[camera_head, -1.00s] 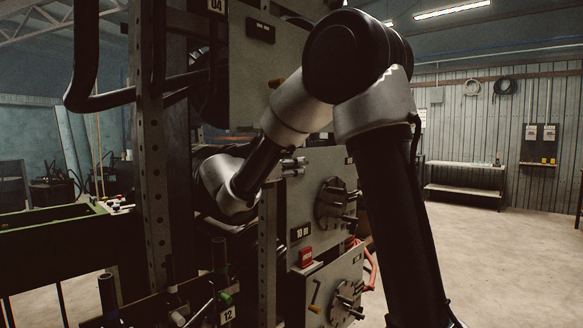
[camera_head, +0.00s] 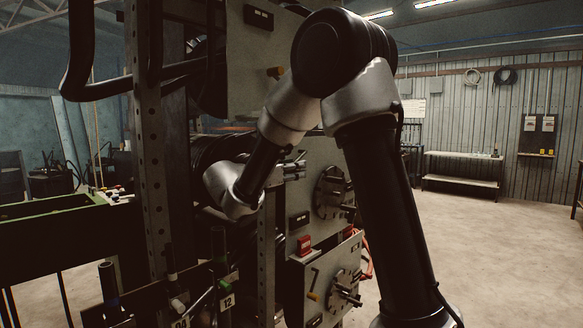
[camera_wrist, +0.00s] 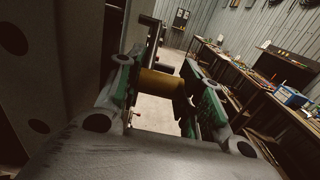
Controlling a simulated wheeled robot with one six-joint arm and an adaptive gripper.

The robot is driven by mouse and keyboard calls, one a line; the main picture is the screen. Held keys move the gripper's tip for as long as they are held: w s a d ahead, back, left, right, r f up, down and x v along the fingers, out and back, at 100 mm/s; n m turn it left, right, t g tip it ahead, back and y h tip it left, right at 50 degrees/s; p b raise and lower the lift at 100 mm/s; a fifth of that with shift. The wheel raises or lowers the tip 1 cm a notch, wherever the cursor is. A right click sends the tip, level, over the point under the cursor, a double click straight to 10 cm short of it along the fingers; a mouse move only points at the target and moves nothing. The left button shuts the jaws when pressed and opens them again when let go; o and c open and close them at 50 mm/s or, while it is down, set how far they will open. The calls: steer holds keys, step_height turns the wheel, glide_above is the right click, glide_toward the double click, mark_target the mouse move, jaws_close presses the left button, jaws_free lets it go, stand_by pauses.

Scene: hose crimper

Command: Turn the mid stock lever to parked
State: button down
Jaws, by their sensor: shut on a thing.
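In the wrist view my gripper (camera_wrist: 165,97) has its two green-padded fingers on either side of a dull yellow, rounded piece (camera_wrist: 160,85). It is shut on this piece, which looks like the grip of the mid stock lever. In the head view the gripper and that lever are hidden behind my arm's wrist and the machine frame. How far the mid lever is turned cannot be told.
A perforated upright post (camera_head: 150,180) and dark bent tubes stand left of my arm. The middle panel carries a round die head (camera_head: 334,192); a red block (camera_head: 305,245) sits below it. The floor at the right is clear up to a shelf bench (camera_head: 462,175).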

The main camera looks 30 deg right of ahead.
steer(key=shift+f, duration=0.3)
steer(key=c, duration=1.2)
jaws_free()
steer(key=shift+d, duration=0.1)
steer(key=shift+r, duration=0.1)
steer(key=shift+a, duration=0.3)
steer(key=v, duration=0.7)
